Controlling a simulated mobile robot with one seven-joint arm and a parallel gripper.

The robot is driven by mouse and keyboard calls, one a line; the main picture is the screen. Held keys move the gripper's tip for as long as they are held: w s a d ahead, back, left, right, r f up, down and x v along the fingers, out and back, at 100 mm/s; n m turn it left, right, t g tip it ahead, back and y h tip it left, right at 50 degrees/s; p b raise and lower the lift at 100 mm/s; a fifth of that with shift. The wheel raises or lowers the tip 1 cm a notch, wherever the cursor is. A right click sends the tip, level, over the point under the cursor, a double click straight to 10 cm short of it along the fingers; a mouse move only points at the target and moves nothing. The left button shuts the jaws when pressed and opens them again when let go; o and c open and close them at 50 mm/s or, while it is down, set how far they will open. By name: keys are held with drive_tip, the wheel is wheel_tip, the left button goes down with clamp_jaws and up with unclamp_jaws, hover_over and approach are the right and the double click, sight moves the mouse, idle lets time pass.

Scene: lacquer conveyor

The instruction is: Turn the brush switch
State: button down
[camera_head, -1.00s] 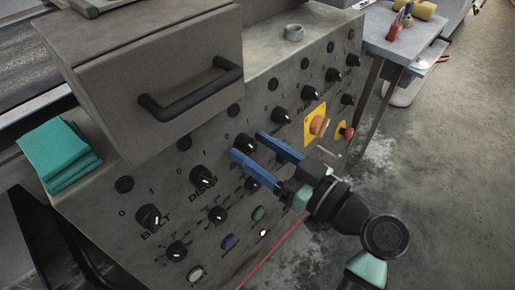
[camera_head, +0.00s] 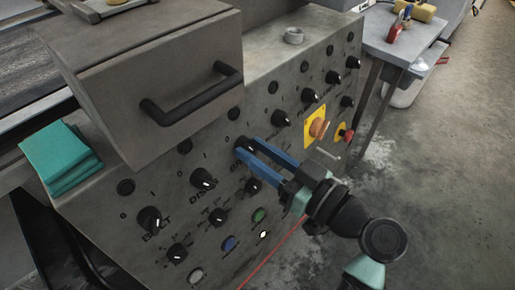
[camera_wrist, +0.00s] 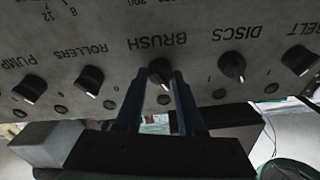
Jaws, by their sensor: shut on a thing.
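The brush switch (camera_wrist: 160,72) is a black rotary knob under the upside-down word BRUSH in the wrist view. My gripper (camera_wrist: 158,80) has its two blue fingers on either side of this knob, shut on it. In the head view my gripper (camera_head: 248,148) reaches the panel from the lower right, and its fingertips largely cover the brush switch (camera_head: 241,142). The exact angle of the knob's pointer is hard to tell.
The grey control panel (camera_head: 120,222) carries the neighbouring discs switch (camera_head: 203,179) and belt switch (camera_head: 149,219). An orange button (camera_head: 319,128) and a red knob (camera_head: 347,136) sit to the right. A drawer handle (camera_head: 195,97) juts out above. Teal cloths (camera_head: 62,158) lie at left.

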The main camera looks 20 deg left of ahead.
drive_tip(key=m+p, duration=0.2)
drive_tip(key=m+t+p, duration=0.1)
drive_tip(key=m+p, duration=0.1)
drive_tip(key=m, duration=0.1)
drive_tip(key=m+p, duration=0.2)
drive_tip(key=shift+s+r+h+p, duration=0.15)
drive_tip(key=shift+r+h+p, duration=0.1)
drive_tip(key=shift+h+p, duration=0.15)
drive_tip(key=m+t+p, duration=0.1)
drive_tip(key=m+p, duration=0.3)
drive_tip(key=shift+a+m+h, duration=0.1)
drive_tip(key=shift+m+h, duration=0.2)
drive_tip(key=shift+f+m+p, duration=0.2)
drive_tip(key=shift+m+p, duration=0.5)
drive_tip(key=shift+m, duration=0.1)
drive_tip(key=c, duration=0.5)
unclamp_jaws()
